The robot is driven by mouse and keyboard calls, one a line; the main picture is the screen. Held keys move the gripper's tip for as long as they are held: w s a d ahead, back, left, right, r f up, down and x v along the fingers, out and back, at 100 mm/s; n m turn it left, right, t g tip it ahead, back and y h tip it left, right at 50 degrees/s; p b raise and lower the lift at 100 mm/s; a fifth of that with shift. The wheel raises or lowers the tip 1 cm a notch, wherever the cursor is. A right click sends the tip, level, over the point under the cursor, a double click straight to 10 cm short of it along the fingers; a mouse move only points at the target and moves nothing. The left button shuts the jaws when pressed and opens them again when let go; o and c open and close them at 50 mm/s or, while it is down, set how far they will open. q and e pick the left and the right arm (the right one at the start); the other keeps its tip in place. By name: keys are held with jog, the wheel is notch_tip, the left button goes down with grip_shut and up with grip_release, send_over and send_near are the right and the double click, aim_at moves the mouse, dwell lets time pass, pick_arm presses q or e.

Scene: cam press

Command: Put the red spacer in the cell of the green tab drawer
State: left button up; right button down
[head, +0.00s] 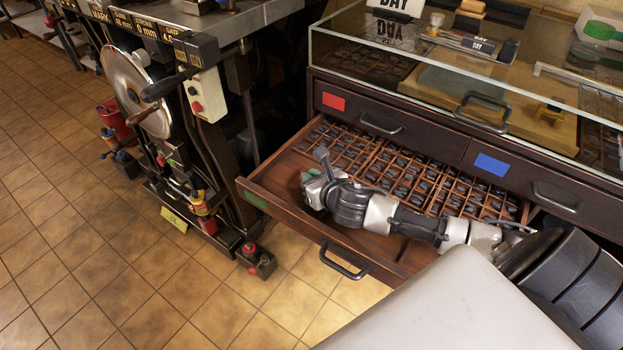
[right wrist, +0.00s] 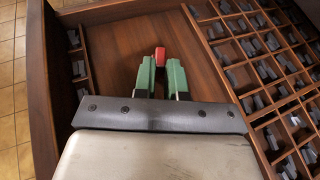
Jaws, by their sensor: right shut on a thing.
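The green tab drawer (head: 256,201) is pulled out below the glass-topped cabinet. Its wooden floor (right wrist: 112,48) shows bare in the right wrist view, between small cells on the left and rows of filled cells on the right. My right gripper (head: 307,177) is over the left part of this drawer. In the right wrist view its green fingers (right wrist: 160,68) are shut on the red spacer (right wrist: 162,54), which sticks out past the tips. I cannot tell whether the spacer touches the drawer floor. In the head view the spacer is hidden. My left gripper is not in view.
The red-tab drawer (head: 333,101) and blue-tab drawer (head: 491,165) above are shut. A dark handle (head: 345,262) sticks out from the open drawer's front. The press (head: 150,95) stands left of the drawer. Open tiled floor (head: 90,250) lies in front.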

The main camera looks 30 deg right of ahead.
jog(key=c, duration=1.6)
grip_release()
jog(key=shift+f, duration=0.15)
jog(key=shift+c, duration=0.2)
jog(key=o, duration=0.5)
jog(key=shift+c, duration=0.2)
jog(key=shift+s+r, duration=0.1)
jog(key=shift+r, duration=0.1)
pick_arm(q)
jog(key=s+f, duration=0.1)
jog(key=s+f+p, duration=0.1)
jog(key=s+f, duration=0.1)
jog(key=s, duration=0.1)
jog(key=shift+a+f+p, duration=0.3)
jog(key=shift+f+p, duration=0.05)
pick_arm(e)
jog(key=v, duration=1.1)
jog(key=shift+s+r, duration=0.15)
jog(key=shift+s, duration=0.25)
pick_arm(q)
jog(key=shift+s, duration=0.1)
